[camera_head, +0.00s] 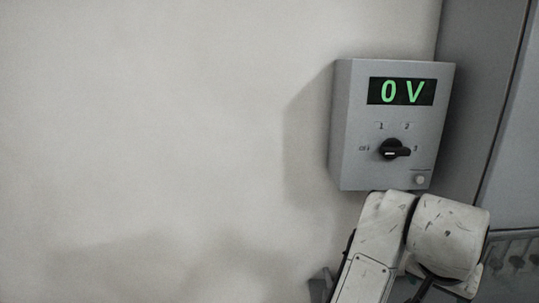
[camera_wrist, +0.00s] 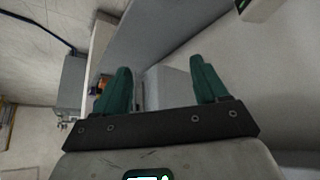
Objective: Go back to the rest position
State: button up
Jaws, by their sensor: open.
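My gripper (camera_wrist: 163,88) shows in the wrist view with two green fingers spread apart. It is open, and nothing is held between the fingers. In the head view my white, scuffed arm rises at the lower right, just below a grey control box. The gripper's fingers cannot be made out in that view.
The grey control box (camera_head: 345,125) is on the pale wall (camera_head: 150,130). Its display (camera_head: 402,91) reads 0 V in green, above a black rotary knob (camera_head: 394,149). A grey cabinet (camera_head: 476,90) stands at the right. The wall area at left is clear.

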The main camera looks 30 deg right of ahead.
jog(key=w+a+f+n+t, duration=0.2)
jog(key=a+f+n, duration=0.1)
jog(key=f+n, duration=0.9)
jog(key=s+a+f+n+g+y, duration=0.1)
jog(key=s+a+f+y, duration=0.2)
jog(key=s+a+f, duration=0.2)
jog(key=s+a+f+n+g+y, duration=0.1)
jog(key=s+a+f+y, duration=0.2)
jog(key=a+f, duration=0.6)
notch_tip(320, 180, down, 4)
jog(key=s, duration=0.2)
jog(key=shift+s+a+n, duration=0.3)
jog(key=shift+a, duration=0.1)
jog(key=shift+c, duration=0.3)
